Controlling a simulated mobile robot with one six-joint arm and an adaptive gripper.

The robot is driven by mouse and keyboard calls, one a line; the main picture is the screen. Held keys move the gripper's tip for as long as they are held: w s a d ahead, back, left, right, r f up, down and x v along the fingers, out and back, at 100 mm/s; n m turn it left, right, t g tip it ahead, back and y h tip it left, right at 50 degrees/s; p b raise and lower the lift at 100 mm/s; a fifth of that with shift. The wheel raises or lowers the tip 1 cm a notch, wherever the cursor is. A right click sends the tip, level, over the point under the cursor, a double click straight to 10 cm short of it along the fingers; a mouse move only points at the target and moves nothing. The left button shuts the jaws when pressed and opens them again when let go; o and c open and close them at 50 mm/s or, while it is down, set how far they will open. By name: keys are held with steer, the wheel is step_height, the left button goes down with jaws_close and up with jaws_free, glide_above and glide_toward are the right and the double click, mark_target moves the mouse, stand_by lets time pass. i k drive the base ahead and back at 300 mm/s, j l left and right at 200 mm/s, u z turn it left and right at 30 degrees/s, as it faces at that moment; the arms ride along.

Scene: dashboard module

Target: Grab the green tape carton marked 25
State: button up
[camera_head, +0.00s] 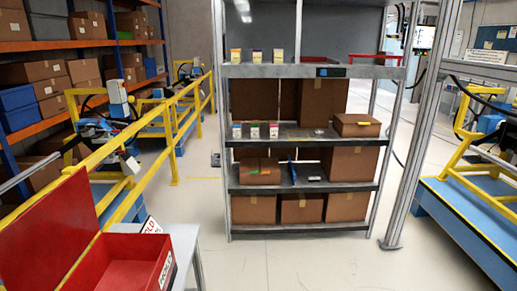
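Small white cartons with coloured bands stand upright on the grey shelf rack in front of me. On the middle shelf (305,139) are three: one with a bluish-green band (237,131), one that looks green (254,131), and a red one (273,131). Three more stand on the top shelf: a yellowish one (236,56), a purple one (257,56) and another yellowish one (278,56). Their printed numbers are too small to read, so I cannot tell which is marked 25. My gripper is not in view.
Brown boxes (356,125) fill much of the rack. An open red bin (128,262) stands on a table at lower left. Yellow railings (150,150) run along the left; an upright metal post (408,170) stands right. The floor before the rack is clear.

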mark_target(254, 124)
steer(key=i+u, duration=0.2)
steer(key=i, duration=1.8)
steer(key=i+j+u, duration=0.15)
steer(key=i, duration=1.8)
steer(key=i+j+z, duration=0.15)
steer(key=i, duration=0.3)
